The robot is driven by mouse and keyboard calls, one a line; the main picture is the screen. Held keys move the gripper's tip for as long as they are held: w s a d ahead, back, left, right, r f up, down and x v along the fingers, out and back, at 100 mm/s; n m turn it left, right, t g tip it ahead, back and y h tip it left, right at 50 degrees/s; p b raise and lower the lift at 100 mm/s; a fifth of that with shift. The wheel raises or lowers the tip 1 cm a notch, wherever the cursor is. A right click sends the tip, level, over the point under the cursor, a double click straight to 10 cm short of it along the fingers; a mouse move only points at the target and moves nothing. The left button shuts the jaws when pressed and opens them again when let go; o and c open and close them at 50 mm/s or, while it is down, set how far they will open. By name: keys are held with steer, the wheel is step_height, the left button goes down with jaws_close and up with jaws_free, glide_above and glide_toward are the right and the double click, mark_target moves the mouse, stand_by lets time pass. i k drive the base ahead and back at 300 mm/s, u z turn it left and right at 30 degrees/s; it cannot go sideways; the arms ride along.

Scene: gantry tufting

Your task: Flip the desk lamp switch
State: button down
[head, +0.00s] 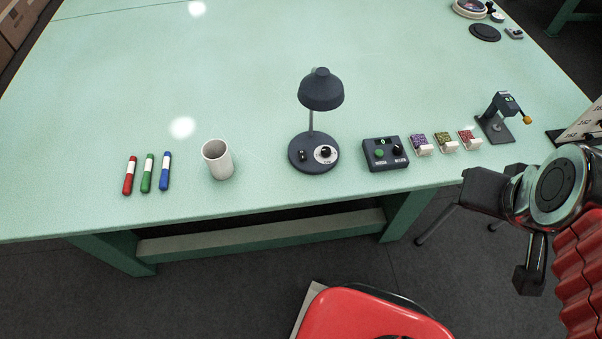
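A dark desk lamp (321,92) stands upright near the front edge of the green table, with its shade above a round base. The lamp base (314,167) carries a small dark switch (303,155) on its left and a pale dial with a black knob (325,153) on its right. The switch's position is too small to tell. My arm is at the right edge, and the dark end part of my gripper (484,190) shows near the table's front edge, well to the right of the lamp. Its fingers cannot be made out clearly. I see nothing held.
Left of the lamp are a white cup (218,160) and three markers (147,173). Right of it are a control box (386,153), small sample cards (444,143) and a dark stand (496,118). The table's middle (240,60) is clear.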

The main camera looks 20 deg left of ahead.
mark_target(302, 154)
steer(key=u, duration=0.05)
steer(key=k, duration=1.4)
steer(key=u, duration=1.45)
steer(key=i, duration=1)
steer(key=u, duration=0.05)
